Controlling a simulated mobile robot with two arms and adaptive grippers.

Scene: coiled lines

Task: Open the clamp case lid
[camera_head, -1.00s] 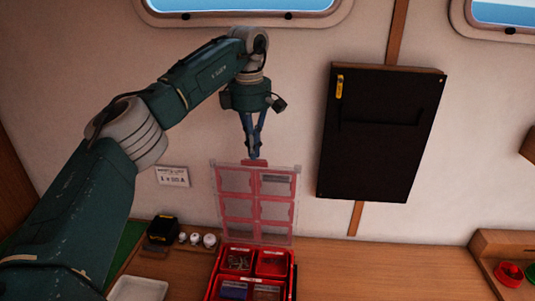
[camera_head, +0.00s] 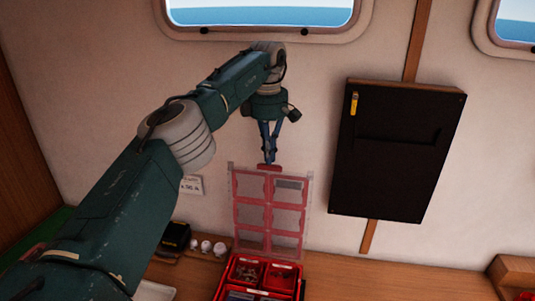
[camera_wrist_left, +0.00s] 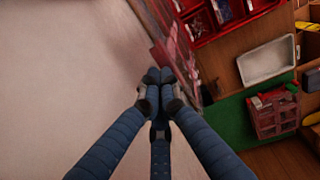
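The red clamp case (camera_head: 262,277) sits on the wooden counter, its compartments exposed and holding small parts. Its clear, red-framed lid (camera_head: 268,228) stands upright behind it, close to the wall. My left gripper (camera_head: 270,161) points down at the red tab (camera_head: 269,168) on the lid's top edge. Its blue fingertips (camera_wrist_left: 160,76) are together in the left wrist view; whether they pinch the tab is hidden. That view also shows the case (camera_wrist_left: 192,22) beyond the fingers, with the lid (camera_wrist_left: 180,50) nearly edge-on. My right gripper is not in view.
A black panel (camera_head: 395,150) hangs on the wall to the right. A black and yellow item (camera_head: 176,236) and small white pieces (camera_head: 206,247) stand left of the case. A white tray (camera_wrist_left: 266,62) and a red crate (camera_wrist_left: 275,116) show in the wrist view. Counter right of the case is clear.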

